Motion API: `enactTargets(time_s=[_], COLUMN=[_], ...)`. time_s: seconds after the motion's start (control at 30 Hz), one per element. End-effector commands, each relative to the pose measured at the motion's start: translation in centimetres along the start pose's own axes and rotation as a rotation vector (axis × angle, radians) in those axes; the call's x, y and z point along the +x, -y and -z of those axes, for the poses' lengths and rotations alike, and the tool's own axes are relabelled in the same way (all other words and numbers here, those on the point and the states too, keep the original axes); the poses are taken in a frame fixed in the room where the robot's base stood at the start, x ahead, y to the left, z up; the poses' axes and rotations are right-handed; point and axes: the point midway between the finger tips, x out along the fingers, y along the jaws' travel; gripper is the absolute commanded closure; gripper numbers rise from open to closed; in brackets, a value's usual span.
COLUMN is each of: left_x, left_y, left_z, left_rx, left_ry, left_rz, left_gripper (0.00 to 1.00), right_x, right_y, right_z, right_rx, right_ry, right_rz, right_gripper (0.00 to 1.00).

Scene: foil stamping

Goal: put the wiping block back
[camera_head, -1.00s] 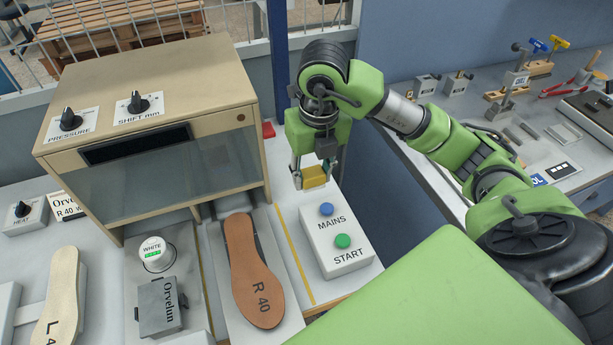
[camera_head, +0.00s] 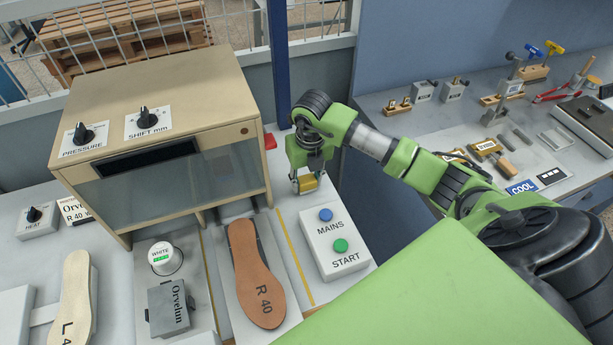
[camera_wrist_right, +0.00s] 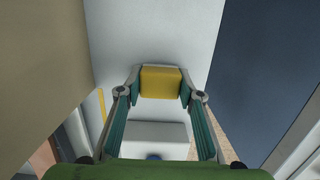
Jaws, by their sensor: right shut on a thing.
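The wiping block (camera_head: 307,183) is a small yellow block between the fingertips of my right gripper (camera_head: 306,186). In the right wrist view the yellow block (camera_wrist_right: 161,82) sits between the two fingertips, over a pale bench surface. My right gripper is shut on it and points down, behind the white control box (camera_head: 337,244) with the blue MAINS and green START buttons. I cannot tell whether the block touches the bench. My left gripper is not in view.
The beige press (camera_head: 160,120) stands just left of my right gripper. The brown R 40 insole (camera_head: 256,275) lies in front of the press. A tool bench (camera_head: 510,145) stands at right.

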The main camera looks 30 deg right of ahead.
Motion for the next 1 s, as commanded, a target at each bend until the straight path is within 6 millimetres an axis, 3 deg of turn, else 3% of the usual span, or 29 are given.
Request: enactTargets(time_s=[0.3,0.33,0.4,0.77,0.87,1.0], left_x=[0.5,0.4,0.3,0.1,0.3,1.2], left_y=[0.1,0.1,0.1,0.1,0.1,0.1], left_z=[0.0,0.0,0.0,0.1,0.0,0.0], left_rx=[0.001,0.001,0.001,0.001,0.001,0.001], left_ry=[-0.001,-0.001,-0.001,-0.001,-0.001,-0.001], left_rz=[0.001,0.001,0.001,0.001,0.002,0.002], left_gripper=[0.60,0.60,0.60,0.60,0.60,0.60], right_x=[0.4,0.4,0.3,0.1,-0.5,-2.9], right_y=[0.0,0.0,0.0,0.0,0.0,0.0], right_z=[0.0,0.0,0.0,0.0,-0.1,-0.2], right_rx=[0.000,0.000,0.001,0.000,0.000,-0.002], right_ry=[0.001,0.001,0.001,0.001,0.004,0.007], right_rz=[0.000,0.000,0.000,-0.001,-0.001,-0.002], right_gripper=[0.86,0.63,0.49,0.49,0.49,0.49])
